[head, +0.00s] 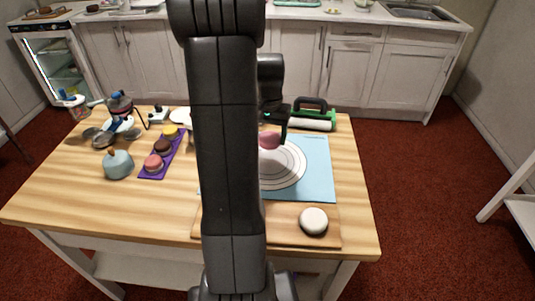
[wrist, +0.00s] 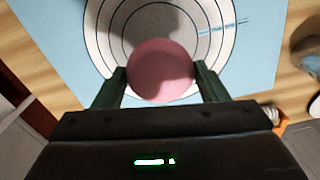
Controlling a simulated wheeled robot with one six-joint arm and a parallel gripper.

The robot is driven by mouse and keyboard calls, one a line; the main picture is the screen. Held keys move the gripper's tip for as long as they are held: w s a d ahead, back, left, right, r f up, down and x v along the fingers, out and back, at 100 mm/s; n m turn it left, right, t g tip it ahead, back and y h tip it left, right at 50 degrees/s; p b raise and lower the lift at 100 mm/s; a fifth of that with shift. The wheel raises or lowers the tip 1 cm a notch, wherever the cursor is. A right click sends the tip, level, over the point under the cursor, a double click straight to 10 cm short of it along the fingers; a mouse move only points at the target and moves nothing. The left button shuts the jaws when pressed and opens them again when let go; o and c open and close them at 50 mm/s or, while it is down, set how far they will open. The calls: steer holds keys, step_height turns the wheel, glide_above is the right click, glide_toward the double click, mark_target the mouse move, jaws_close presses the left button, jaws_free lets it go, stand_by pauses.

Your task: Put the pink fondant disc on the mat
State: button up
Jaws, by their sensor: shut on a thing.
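The pink fondant disc (wrist: 161,70) is held between the two fingers of my gripper (wrist: 161,85) in the wrist view. In the head view the disc (head: 269,141) shows just right of my arm, at the end of my gripper (head: 276,130). The disc appears above the turntable's far part; I cannot tell the exact gap. My arm hides the left part of the turntable and mat.
A purple tray (head: 156,168) holds several round cakes at left. A teal pot (head: 118,165) stands left of it. A green-and-black tool with a white roller (head: 312,122) lies behind the mat.

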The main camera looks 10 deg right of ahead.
mark_target(269, 142)
step_height(269, 142, down, 8)
steer(key=shift+r, duration=0.25)
steer(key=shift+f, duration=0.15)
steer(key=o, duration=1)
steer(key=shift+o, duration=0.2)
step_height(269, 142, up, 12)
steer(key=shift+r, duration=0.2)
